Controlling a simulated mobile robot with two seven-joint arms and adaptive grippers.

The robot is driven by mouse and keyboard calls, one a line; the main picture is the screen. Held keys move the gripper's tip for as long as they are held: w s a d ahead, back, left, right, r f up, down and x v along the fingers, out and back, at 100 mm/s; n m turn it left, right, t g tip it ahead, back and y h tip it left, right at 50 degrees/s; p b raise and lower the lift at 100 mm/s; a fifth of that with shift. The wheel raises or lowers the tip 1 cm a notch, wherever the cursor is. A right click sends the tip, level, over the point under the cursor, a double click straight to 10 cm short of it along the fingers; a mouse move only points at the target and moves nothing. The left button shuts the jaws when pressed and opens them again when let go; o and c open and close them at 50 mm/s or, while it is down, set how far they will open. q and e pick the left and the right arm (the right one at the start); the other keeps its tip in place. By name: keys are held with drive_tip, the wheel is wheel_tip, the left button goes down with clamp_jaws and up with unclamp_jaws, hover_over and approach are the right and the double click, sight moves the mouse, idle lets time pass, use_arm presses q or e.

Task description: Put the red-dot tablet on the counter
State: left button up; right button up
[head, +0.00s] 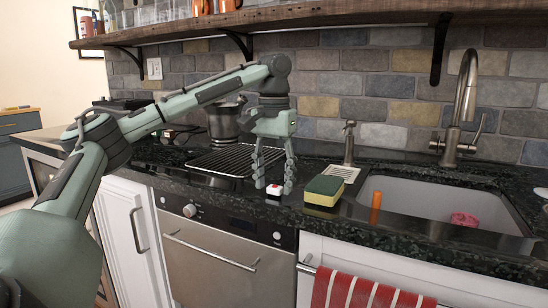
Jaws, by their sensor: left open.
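The red-dot tablet (274,189) is a small white block with a red spot on top. It lies on the dark stone counter (217,185) near the front edge, left of the sponge. My left gripper (273,184) points down over it, with its fingers apart on either side of the tablet. The gripper is open. I cannot tell whether a fingertip touches the tablet. My right gripper is not in view.
A yellow-green sponge (324,190) stands just right of the tablet. Further right is a sink (440,201) with a faucet (463,110), an orange item (376,207) and a pink item (464,219). A drying rack (232,160) lies behind left. A soap dispenser (349,145) stands behind.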

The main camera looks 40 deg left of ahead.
sight(274, 187)
use_arm(q)
wheel_tip(274, 187, up, 4)
drive_tip(key=shift+f+p, duration=0.1)
drive_tip(key=shift+p, duration=0.3)
wheel_tip(274, 187, up, 3)
drive_tip(key=shift+r+p, duration=0.15)
drive_tip(key=shift+p, duration=0.8)
drive_tip(key=shift+r, duration=2.35)
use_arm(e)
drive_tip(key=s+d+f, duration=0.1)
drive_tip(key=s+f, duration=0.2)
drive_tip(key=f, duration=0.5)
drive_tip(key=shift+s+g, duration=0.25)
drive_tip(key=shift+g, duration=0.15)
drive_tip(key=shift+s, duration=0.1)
